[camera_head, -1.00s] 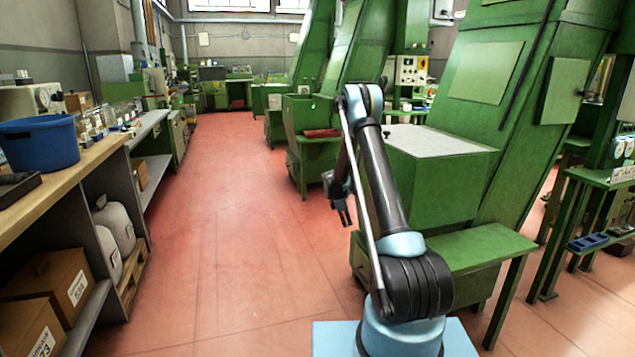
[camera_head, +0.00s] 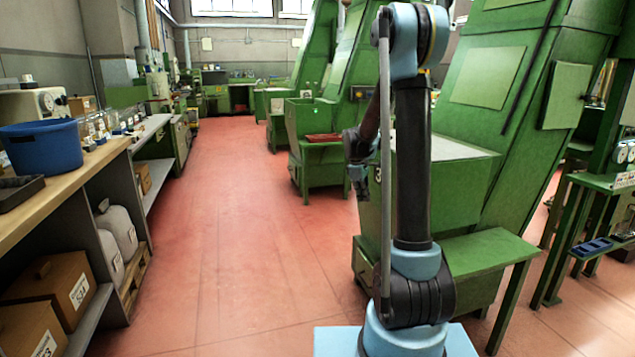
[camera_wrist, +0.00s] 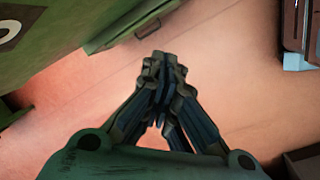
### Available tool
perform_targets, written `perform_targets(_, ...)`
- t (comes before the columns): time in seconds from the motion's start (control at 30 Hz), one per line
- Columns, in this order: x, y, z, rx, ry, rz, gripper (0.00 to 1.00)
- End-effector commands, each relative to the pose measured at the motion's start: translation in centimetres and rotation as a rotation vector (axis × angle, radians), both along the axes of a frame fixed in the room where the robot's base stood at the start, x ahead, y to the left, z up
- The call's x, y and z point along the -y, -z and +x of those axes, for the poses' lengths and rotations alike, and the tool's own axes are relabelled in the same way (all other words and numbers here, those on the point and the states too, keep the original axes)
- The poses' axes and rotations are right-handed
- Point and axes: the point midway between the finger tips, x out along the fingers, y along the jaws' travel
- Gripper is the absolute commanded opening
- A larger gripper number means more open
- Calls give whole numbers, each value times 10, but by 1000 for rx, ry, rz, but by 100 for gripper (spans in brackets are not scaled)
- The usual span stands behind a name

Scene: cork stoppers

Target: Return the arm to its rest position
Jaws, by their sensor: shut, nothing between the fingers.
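My arm stands upright in the head view, with its upper link vertical and its forearm folded down on the far left side. My gripper (camera_head: 361,188) hangs pointing down, left of the upper link and partly hidden by the thin rod along it. In the wrist view my gripper (camera_wrist: 163,62) has its fingertips together over the red floor, with nothing between them.
Green machines (camera_head: 462,170) with a low green table (camera_head: 485,252) stand close on the right. A wooden workbench (camera_head: 75,188) with a blue tub (camera_head: 42,146) runs along the left. The red floor (camera_head: 235,220) between them is clear.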

Motion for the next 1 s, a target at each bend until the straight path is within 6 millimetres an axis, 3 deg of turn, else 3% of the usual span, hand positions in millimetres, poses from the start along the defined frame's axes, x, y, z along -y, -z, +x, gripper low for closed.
perform_targets(0.2,6,-32,-53,28,119,40,0)
perform_targets(0.5,12,-59,-126,64,286,98,0)
perform_targets(1.0,17,-69,-249,113,564,194,0)
